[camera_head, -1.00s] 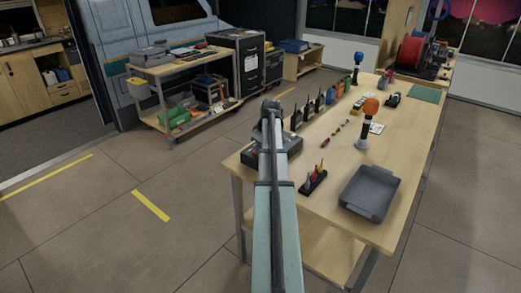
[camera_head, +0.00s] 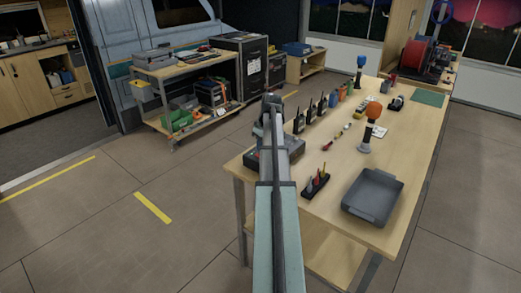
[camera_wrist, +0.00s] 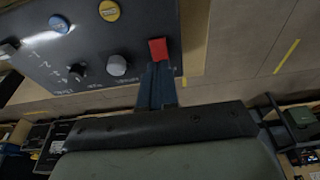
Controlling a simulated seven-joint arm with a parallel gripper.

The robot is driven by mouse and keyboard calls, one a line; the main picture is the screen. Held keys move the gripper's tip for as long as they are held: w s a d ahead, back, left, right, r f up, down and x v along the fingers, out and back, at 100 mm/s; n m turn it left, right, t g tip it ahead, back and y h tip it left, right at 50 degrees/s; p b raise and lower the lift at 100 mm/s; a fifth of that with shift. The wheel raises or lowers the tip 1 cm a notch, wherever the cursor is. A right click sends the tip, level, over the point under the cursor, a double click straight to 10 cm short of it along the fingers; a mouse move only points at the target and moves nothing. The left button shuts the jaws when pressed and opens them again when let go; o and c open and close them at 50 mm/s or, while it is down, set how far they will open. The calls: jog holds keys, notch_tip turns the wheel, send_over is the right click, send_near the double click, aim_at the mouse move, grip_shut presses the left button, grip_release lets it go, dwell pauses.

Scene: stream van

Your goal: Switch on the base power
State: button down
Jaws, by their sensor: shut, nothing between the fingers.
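The base is a dark box on the near left part of the bench; in the head view its front edge (camera_head: 290,157) shows beside my arm, which hides much of it. In the wrist view its dark panel (camera_wrist: 95,45) fills the upper left, with knobs, a blue button, a yellow button and white markings. A red switch (camera_wrist: 158,48) sits near the panel's right edge. My gripper (camera_wrist: 155,68) is shut and empty, its fingertips right at the red switch's near side. I cannot tell whether they touch it.
On the bench (camera_head: 410,180) are a grey tray (camera_head: 372,197), a small black rack (camera_head: 316,185), an orange-topped microphone (camera_head: 372,115) and several black radios (camera_head: 311,112) behind the base. A loaded trolley (camera_head: 165,105) stands beyond.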

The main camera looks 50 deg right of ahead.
jog(key=s+v, duration=0.2)
jog(key=v, duration=0.9)
jog(key=shift+f, duration=0.25)
jog(key=w+a+f+g+y, duration=0.1)
jog(key=w+a+f, duration=0.3)
jog(key=a+f, duration=0.55)
jog(key=w+a+f+g+y, duration=0.1)
jog(key=w+a+f, duration=0.2)
jog(key=a+f, duration=0.7)
jog(key=s+a+f+g, duration=0.1)
jog(key=a+f, duration=0.6)
jog(key=f, duration=0.4)
jog(key=s+a+f+g, duration=0.2)
jog(key=a+f, duration=0.6)
jog(key=f, duration=0.2)
jog(key=s+a+f+g, duration=0.2)
jog(key=s+a+f, duration=0.9)
jog(key=a+f, duration=0.3)
jog(key=s+a+f+g+h, duration=0.1)
jog(key=s+a+f, duration=0.1)
jog(key=s+a, duration=0.3)
jog(key=s+a+f+g+h, duration=0.1)
jog(key=s+a+f, duration=0.2)
jog(key=s, duration=1)
jog(key=shift+s+a+f+g, duration=0.2)
jog(key=shift+s+a+g, duration=0.1)
jog(key=shift+a, duration=0.75)
